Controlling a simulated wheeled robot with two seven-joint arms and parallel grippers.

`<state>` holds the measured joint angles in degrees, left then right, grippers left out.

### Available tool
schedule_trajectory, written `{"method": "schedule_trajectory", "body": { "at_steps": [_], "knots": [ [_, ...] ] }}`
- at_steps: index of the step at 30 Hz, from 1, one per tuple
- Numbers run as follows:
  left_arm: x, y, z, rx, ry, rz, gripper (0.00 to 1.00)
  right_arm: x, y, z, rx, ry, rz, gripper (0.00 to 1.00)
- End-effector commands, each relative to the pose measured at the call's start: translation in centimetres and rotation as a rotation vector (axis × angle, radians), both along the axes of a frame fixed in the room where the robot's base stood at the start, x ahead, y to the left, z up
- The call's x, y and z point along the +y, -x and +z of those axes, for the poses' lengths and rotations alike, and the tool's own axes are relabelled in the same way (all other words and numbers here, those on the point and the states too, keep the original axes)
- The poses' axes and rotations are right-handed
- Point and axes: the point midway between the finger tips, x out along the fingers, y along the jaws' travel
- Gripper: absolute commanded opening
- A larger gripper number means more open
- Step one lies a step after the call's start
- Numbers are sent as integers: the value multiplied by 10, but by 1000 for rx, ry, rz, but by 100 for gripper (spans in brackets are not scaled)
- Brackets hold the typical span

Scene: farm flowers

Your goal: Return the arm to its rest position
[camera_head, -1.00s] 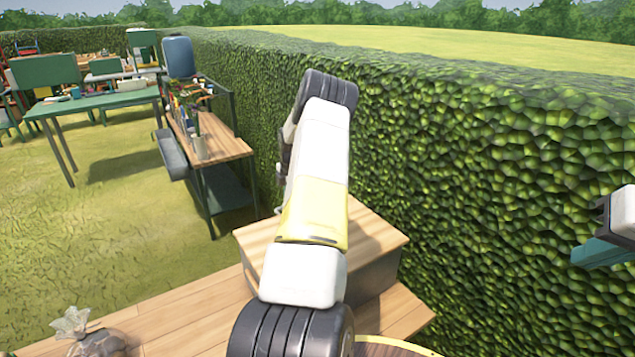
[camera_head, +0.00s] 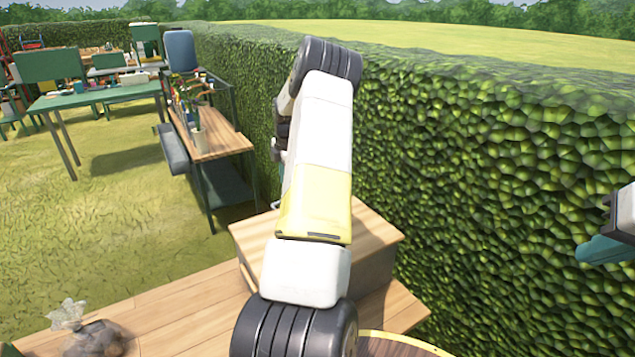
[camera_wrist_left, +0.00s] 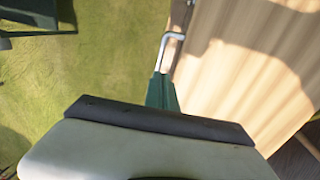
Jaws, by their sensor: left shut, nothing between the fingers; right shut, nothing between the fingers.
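My left arm (camera_head: 318,185), white with a yellow band, rises through the middle of the head view and hides most of its gripper. In the left wrist view my left gripper (camera_wrist_left: 161,90) is shut, its green fingers close together and empty. A bent pale metal rod (camera_wrist_left: 167,46) shows just past the fingertips; I cannot tell whether it touches them. My right gripper (camera_head: 582,252) is at the right edge of the head view, shut and empty, in front of the hedge and partly cut off.
A wooden box or step (camera_head: 375,245) stands behind my left arm on a wooden deck (camera_head: 190,318). A clear bag of dark matter (camera_head: 92,338) sits lower left. A tall hedge (camera_head: 480,170) runs along the right. A workbench (camera_head: 220,148) and green table (camera_head: 100,97) stand further back.

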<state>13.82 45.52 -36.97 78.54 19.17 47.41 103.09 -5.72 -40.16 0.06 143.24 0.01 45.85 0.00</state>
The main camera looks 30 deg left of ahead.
Motion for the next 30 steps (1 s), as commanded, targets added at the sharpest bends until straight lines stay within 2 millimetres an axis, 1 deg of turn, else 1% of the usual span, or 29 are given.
{"method": "schedule_trajectory", "body": {
  "at_steps": [1, 3, 6, 9, 12, 17, 20, 23, 25, 26, 27, 29, 30],
  "knots": [
    [-4, -1, 11, -3, 1, -4, 0, 0, 0, 0, 0, -1, -1, 0],
    [-6, 0, 25, -4, 0, -6, 0, 0, 0, 0, 1, 0, -1, 0],
    [-9, 2, 41, -3, -1, -4, 0, 0, 0, 0, 1, 0, -1, 0],
    [-11, 3, 52, -2, 0, -4, 0, 0, 0, 0, 1, 0, -1, 0],
    [-13, 3, 58, -2, 0, -4, 0, 0, 0, 0, 1, 0, -1, 0],
    [-13, 4, 61, -1, 1, -4, 0, 0, 0, 0, 1, 0, -1, 0],
    [-18, 4, 66, -7, 7, -30, 0, 0, 0, 0, 1, 0, -1, 0],
    [-39, 7, 84, -29, 26, -129, 0, 0, 0, 0, 1, 0, -1, 0],
    [-65, 10, 103, -54, 44, -255, 0, 0, 0, 0, 1, 0, -1, 0],
    [-78, 13, 113, -66, 50, -321, 0, 0, 0, 0, 1, 0, -1, 0],
    [-97, 17, 126, -85, 57, -418, 0, 0, 0, 0, 1, 0, -1, 0],
    [-128, 25, 145, -113, 60, -574, 0, 0, 0, 0, 1, 0, -1, 0],
    [-148, 32, 158, -133, 56, -680, 0, 0, 0, 0, 1, 0, -1, 0]
  ]
}}
